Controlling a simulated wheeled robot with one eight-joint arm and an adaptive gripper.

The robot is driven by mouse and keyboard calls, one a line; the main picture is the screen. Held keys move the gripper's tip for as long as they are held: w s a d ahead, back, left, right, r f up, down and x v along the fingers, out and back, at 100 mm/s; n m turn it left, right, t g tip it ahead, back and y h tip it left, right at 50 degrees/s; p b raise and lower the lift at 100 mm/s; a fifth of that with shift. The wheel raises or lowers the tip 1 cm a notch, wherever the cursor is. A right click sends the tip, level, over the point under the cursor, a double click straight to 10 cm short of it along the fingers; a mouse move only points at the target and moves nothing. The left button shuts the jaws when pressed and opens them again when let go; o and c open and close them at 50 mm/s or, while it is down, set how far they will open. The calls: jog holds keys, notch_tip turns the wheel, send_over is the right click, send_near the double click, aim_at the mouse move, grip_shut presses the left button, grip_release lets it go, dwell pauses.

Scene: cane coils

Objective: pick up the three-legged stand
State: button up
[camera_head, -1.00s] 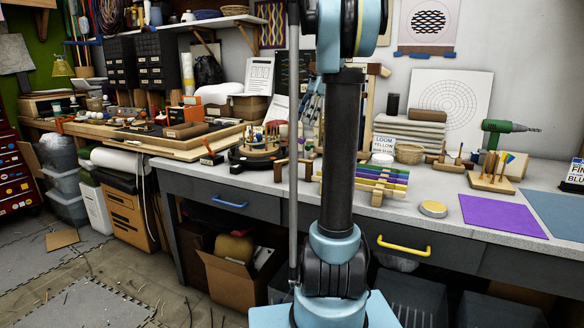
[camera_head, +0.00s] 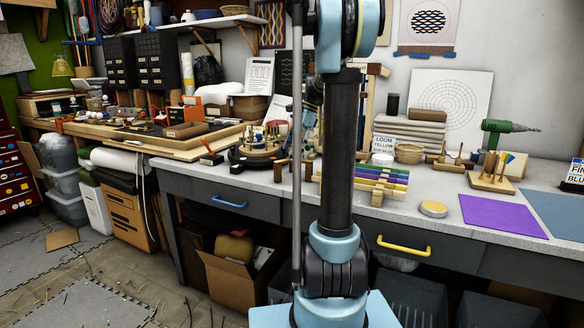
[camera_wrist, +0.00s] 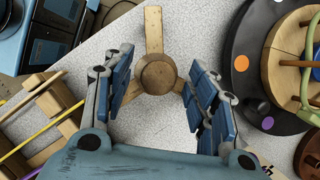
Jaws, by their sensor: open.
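The three-legged stand (camera_wrist: 157,73) is wooden, with a round brown hub and flat legs spreading from it on the speckled grey worktop. In the wrist view my gripper (camera_wrist: 158,64) is open, with one blue-padded finger on each side of the hub. The fingers look apart from the stand, and their height above it is hard to tell. In the head view a brown wooden piece (camera_head: 279,171) between the turntable and the striped rack is probably part of the stand, partly hidden by my arm. My gripper is mostly hidden behind my arm there.
A round black turntable (camera_wrist: 243,80) with coloured dots stands close on the right in the wrist view. A wooden rack with coloured sticks (camera_wrist: 38,112) is close on the left. Bare worktop surrounds the stand.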

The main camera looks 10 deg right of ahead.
jog(key=shift+a+f, duration=0.25)
jog(key=shift+f, duration=0.3)
jog(key=shift+s, duration=0.1)
grip_shut()
jog(key=shift+r, duration=0.15)
